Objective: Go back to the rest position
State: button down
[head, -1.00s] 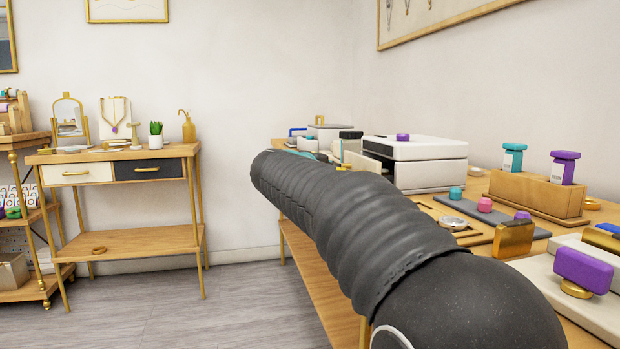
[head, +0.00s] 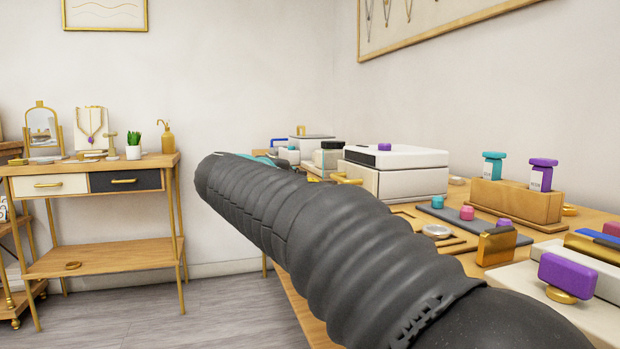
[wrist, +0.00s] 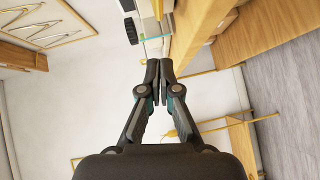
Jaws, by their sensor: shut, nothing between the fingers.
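My gripper (wrist: 159,70) shows in the wrist view with its two dark fingers together and nothing between them. In the head view my dark ribbed arm reaches from the lower right toward the left middle and hides part of the long wooden table (head: 296,292).
On the table are a white box (head: 410,158), a wooden stand (head: 515,200) with teal and purple stamps, a grey tray (head: 470,228) with small coloured pieces, and a purple stamp (head: 568,274). A side table (head: 110,258) stands left. Floor between is clear.

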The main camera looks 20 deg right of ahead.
jog(key=s+a+f+g+y+p, duration=0.1)
jog(key=s+a+f+g+y, duration=0.15)
jog(key=s+f, duration=0.5)
jog(key=s+a+f+g+y, duration=0.2)
jog(key=s+f+y, duration=0.2)
jog(key=f, duration=0.7)
jog(key=s+d+f+m+g+y+p, duration=0.1)
jog(key=s+f+m+g+y+p, duration=0.2)
jog(key=s, duration=0.6)
jog(key=s+f+m+y+p, duration=0.1)
jog(key=s+f+m, duration=0.2)
jog(key=s+f, duration=0.45)
jog(key=s+d+r+m+p, duration=0.2)
jog(key=s+d+r, duration=0.1)
jog(key=s, duration=0.4)
jog(key=shift+r+t, duration=0.45)
jog(key=shift+r, duration=0.1)
jog(key=shift+d+y, duration=0.2)
jog(key=shift+y, duration=0.05)
